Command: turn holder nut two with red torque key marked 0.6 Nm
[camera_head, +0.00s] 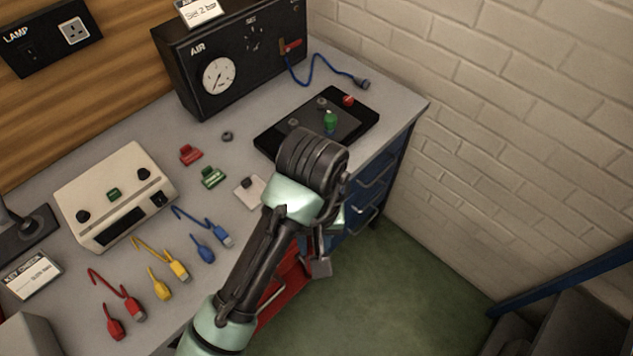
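A black plate (270,138) near the right end of the bench carries small round grey fittings that look like nuts, one at the left (293,122) and one at the back (322,102). A green upright piece (330,122) and a red knob (348,99) are also on it. Which fitting is nut two is not readable. A small red block-like piece (191,154) lies on the bench left of the plate; it may be the red key, but no marking is legible. My gripper (320,262) hangs past the bench's front edge, apart from these. My arm largely hides its fingers.
A green piece (212,178), a loose grey ring (227,136) and a pale square (249,191) lie mid-bench. A cream box (115,190) and red, yellow and blue leads (202,226) are at left. The black AIR panel (230,60) stands behind. A brick wall (520,110) bounds the right.

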